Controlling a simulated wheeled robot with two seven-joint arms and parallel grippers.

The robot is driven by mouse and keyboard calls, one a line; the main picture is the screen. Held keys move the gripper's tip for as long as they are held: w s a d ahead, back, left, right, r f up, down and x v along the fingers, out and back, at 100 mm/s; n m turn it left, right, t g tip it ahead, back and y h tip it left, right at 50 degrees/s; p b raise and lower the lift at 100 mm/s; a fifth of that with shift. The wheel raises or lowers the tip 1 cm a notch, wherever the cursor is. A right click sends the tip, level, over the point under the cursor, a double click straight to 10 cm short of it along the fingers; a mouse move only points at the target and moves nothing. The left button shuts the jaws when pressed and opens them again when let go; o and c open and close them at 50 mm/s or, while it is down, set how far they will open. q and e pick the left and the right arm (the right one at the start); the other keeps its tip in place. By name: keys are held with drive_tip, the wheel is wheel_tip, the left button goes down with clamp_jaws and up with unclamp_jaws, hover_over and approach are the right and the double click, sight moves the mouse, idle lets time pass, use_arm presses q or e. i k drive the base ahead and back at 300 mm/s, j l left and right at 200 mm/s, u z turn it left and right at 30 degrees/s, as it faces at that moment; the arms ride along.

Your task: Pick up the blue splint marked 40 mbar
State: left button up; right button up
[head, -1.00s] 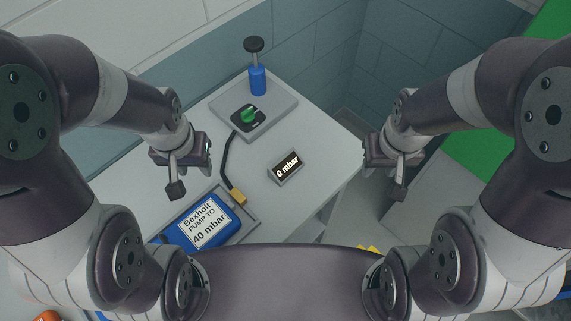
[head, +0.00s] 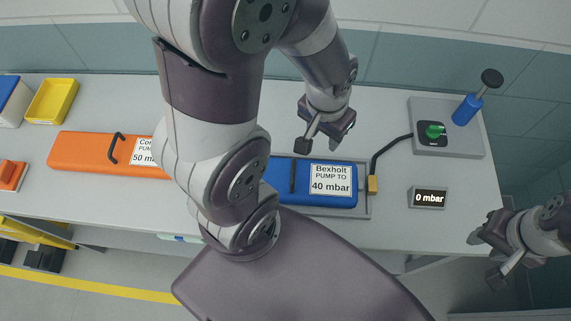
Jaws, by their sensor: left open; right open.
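The blue splint (head: 283,183) lies flat in a shallow grey tray (head: 366,207) on the bench. Its white label reads "Bexholt PUMP TO 40 mbar". A dark handle crosses its top left of the label, and my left arm hides its left end. My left gripper (head: 317,140) is open and empty, above and behind the splint in the picture, apart from it. My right gripper (head: 487,258) is open and empty at the lower right, off the bench's right end. A black hose with a brass-coloured end block (head: 372,185) meets the tray's right side.
An orange splint (head: 85,150) marked 50 mbar lies to the left, partly behind my arm. A yellow bin (head: 52,101) stands at the back left. A pump unit with green knob (head: 433,131) and blue plunger (head: 467,110) stands right. A display (head: 429,198) reads 0 mbar.

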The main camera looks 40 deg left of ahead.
sight(300, 182)
drive_tip(key=k+u, duration=0.1)
drive_tip(key=u, duration=0.3)
drive_tip(key=k+u, duration=0.1)
drive_tip(key=u, duration=0.25)
drive_tip(key=k+j+u, duration=0.1)
drive_tip(key=u, duration=0.3)
drive_tip(key=i+l+u, duration=0.2)
drive_tip(key=l, duration=0.15)
drive_tip(key=l+u, duration=0.25)
drive_tip(key=l, duration=0.15)
drive_tip(key=l+u, duration=0.2)
drive_tip(key=l, duration=0.2)
drive_tip(key=i, duration=0.05)
